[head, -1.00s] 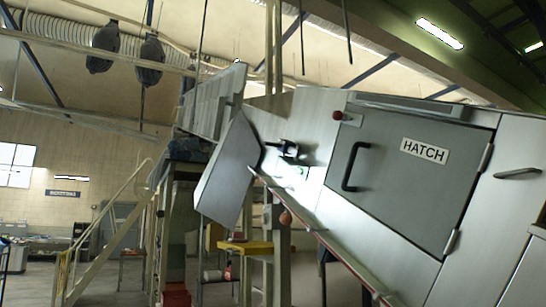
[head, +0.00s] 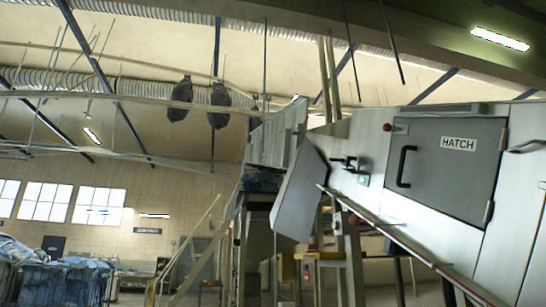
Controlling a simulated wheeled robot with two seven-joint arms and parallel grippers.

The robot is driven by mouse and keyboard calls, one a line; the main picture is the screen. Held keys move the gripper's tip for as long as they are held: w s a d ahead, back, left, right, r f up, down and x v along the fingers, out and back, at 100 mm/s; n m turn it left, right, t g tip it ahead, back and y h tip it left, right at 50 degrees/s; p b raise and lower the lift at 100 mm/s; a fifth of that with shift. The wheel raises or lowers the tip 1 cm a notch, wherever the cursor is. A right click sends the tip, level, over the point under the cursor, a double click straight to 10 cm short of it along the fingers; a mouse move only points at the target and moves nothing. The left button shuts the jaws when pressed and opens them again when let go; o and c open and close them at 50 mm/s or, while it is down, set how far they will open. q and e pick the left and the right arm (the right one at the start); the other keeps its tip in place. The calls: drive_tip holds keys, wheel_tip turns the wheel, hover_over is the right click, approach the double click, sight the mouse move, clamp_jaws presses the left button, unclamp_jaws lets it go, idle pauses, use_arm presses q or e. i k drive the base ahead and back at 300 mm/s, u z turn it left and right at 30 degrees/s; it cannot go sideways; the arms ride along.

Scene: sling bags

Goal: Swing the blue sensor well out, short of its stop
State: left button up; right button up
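No blue sensor can be made out in the head view. A small dark fitting (head: 345,162) sticks out from the machine's metal side, left of the hatch; I cannot tell whether it is the sensor. A grey tilted panel (head: 298,195) hangs beside it. Neither of my grippers shows in this view.
A large metal machine with a grey hatch (head: 452,168) and black handle (head: 403,167) fills the right side. A rail (head: 410,245) slopes along its lower edge. A pale stair handrail (head: 185,262) stands left of centre. Carts with blue bags (head: 55,280) stand at lower left. Dark bags (head: 180,99) hang overhead.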

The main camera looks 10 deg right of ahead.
sight(347, 160)
drive_tip(key=u, duration=0.45)
drive_tip(key=k, duration=0.65)
drive_tip(key=u, duration=0.25)
drive_tip(key=i, duration=1.8)
drive_tip(key=z, duration=1.75)
drive_tip(key=i, duration=0.9)
drive_tip(key=z, duration=1.05)
